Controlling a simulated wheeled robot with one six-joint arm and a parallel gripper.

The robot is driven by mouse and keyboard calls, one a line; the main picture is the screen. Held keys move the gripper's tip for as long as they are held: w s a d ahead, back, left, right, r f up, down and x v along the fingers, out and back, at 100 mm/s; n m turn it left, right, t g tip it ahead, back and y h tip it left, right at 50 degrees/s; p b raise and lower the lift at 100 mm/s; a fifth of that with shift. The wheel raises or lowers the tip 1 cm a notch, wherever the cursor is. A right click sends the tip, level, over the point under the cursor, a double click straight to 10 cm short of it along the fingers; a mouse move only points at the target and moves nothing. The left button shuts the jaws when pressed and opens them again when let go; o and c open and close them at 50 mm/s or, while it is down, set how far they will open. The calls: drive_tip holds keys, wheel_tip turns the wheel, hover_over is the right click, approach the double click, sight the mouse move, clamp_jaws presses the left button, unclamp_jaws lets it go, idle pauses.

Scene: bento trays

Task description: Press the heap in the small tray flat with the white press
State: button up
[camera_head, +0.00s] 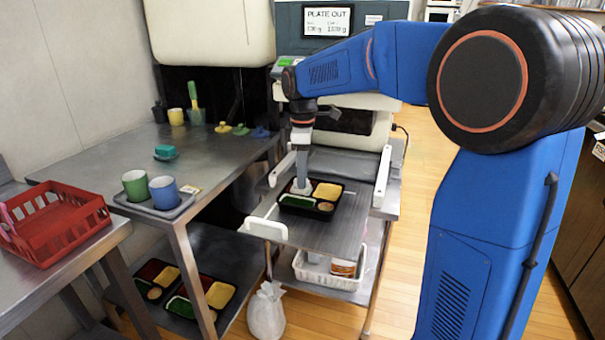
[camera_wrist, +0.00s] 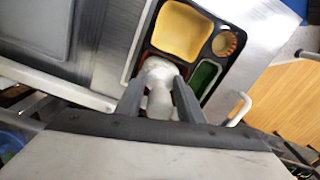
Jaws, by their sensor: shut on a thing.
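The white press (camera_head: 302,187) is held upright between the fingers of my gripper (camera_head: 301,165); it also shows in the wrist view (camera_wrist: 159,98). My gripper is shut on it, with a finger (camera_wrist: 132,98) on either side. The press is over one compartment of the black divided tray (camera_head: 304,212), at its back left in the head view. A little reddish-brown shows beside the press head; the press hides most of what lies there. The other compartments hold a yellow filling (camera_wrist: 185,30), a green one (camera_wrist: 204,79) and a round brown one (camera_wrist: 225,43). I cannot tell whether the press touches the food.
The tray sits on a grey metal surface (camera_head: 335,235) with white rails (camera_head: 382,176) at its sides. Two cups (camera_head: 163,192) stand on a tray at left, near a red crate (camera_head: 53,222). More filled trays (camera_head: 200,300) lie on the shelf below. A white basket (camera_head: 325,277) sits underneath.

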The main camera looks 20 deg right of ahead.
idle(0.4)
drive_tip(key=shift+r, duration=3.95)
drive_tip(key=shift+f, duration=0.15)
drive_tip(key=shift+f, duration=2.2)
drive_tip(key=shift+f, duration=1.85)
